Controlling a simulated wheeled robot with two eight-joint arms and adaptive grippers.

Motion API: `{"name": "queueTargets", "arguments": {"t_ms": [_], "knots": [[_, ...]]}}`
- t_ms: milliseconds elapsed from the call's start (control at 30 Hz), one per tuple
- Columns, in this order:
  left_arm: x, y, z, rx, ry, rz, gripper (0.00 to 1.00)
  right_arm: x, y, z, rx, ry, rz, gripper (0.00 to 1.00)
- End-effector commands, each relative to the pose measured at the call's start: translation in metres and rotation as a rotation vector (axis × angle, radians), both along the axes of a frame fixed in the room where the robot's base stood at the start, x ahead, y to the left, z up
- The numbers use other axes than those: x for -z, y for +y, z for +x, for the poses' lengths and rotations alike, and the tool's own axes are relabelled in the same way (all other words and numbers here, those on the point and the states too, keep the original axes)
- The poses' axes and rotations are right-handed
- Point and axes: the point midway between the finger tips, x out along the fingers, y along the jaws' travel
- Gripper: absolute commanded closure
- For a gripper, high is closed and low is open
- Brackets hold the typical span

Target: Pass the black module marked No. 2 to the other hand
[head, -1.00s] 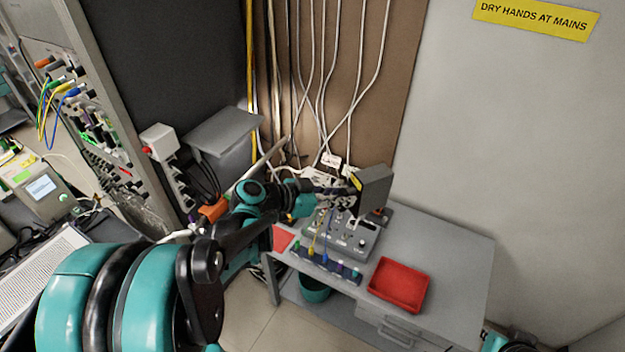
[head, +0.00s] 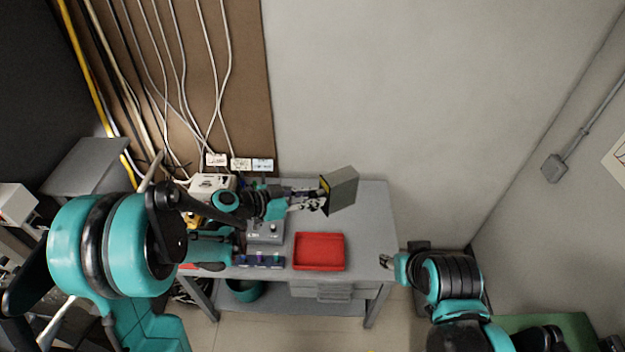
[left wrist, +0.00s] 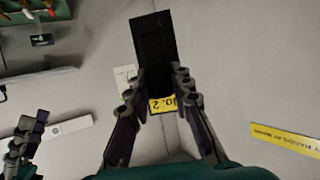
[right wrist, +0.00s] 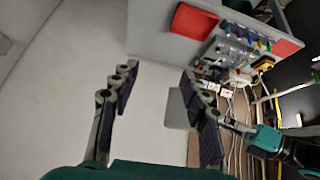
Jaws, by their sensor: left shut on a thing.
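The black module (head: 343,190) is a dark box with a yellow strip, held in the air above the back of the grey bench. In the left wrist view the module (left wrist: 153,50) shows a yellow label reading "No. 2" between the fingers. My left gripper (head: 308,199) is shut on its labelled end. My right gripper (head: 387,262) is apart from the module, near the bench's right front corner. Its fingers (right wrist: 158,80) are spread and empty in the right wrist view. There, a grey box, apparently the module (right wrist: 177,108), is partly hidden behind one finger.
A red tray (head: 320,252) lies on the grey bench (head: 375,225). A grey control box (head: 265,231) and a row of small coloured connectors (head: 259,262) are left of it. White cables hang on the brown board (head: 240,95). The bench's right side is clear.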

Motion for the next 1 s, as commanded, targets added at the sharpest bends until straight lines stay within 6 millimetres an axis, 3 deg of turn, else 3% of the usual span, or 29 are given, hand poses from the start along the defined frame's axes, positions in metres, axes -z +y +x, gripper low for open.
{"name": "queueTargets", "arguments": {"t_ms": [300, 500, 800, 1000], "knots": [[-0.001, 0.000, 0.000, -0.001, -0.001, -0.002, 1.00, -0.053, 0.026, 0.066, -0.469, 0.145, -0.240, 0.34], [-0.001, 0.000, 0.000, -0.001, -0.001, -0.002, 1.00, -0.074, 0.051, 0.118, -0.850, 0.239, -0.389, 0.34], [-0.001, 0.000, 0.000, -0.001, -0.001, -0.002, 1.00, -0.078, 0.096, 0.193, -1.447, 0.337, -0.549, 0.34], [-0.001, 0.000, 0.000, -0.001, -0.001, -0.002, 1.00, -0.066, 0.124, 0.227, -1.781, 0.364, -0.600, 0.34]]}}
